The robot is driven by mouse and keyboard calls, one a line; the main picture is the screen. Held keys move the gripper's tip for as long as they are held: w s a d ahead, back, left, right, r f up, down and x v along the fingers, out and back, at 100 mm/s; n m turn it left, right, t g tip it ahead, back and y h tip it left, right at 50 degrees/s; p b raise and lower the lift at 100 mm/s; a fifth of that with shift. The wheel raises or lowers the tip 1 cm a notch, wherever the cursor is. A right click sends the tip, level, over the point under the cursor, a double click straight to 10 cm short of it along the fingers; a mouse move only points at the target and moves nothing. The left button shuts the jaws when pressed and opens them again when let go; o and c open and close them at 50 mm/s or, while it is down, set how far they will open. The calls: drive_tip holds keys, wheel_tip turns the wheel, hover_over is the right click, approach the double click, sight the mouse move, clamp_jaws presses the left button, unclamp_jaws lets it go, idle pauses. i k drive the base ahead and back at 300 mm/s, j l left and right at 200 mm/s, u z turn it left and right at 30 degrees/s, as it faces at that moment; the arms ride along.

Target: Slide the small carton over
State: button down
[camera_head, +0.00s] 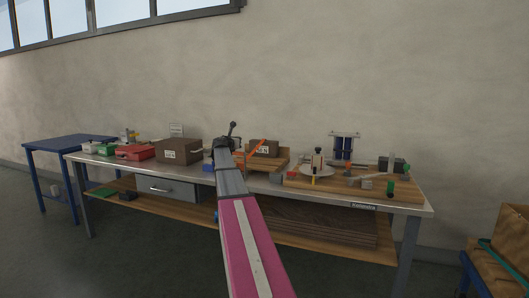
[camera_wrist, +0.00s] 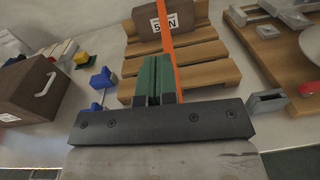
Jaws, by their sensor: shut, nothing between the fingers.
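The small carton (camera_wrist: 165,22) is a brown box with a white label, standing on a slatted wooden pallet (camera_wrist: 205,62) at the top of the wrist view. In the head view the carton (camera_head: 264,148) sits on the workbench just right of my arm. My gripper (camera_wrist: 153,62) has green fingers, closed together with nothing between them. They point over the pallet, on the near side of the carton, with a visible gap in the picture. An orange strip (camera_wrist: 168,50) runs beside the fingers towards the carton. My arm hides the fingers in the head view.
A larger brown carton (camera_head: 179,151) with a white handle stands left of my gripper. Blue pieces (camera_wrist: 102,78) lie between it and the pallet. A wooden board (camera_head: 350,188) with a disc and several fixtures is at the right. Red and green boxes stand further left.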

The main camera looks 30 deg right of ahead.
sight(269, 148)
drive_tip(key=i+l, duration=0.15)
drive_tip(key=l, duration=0.2)
drive_tip(key=i+l, duration=0.2)
drive_tip(key=l, duration=0.15)
drive_tip(key=i+l, duration=0.15)
drive_tip(key=l, duration=0.25)
drive_tip(key=i+l, duration=0.2)
drive_tip(key=l, duration=0.15)
drive_tip(key=i+l, duration=0.15)
drive_tip(key=l, duration=0.2)
drive_tip(key=i+l, duration=0.15)
drive_tip(key=l, duration=0.2)
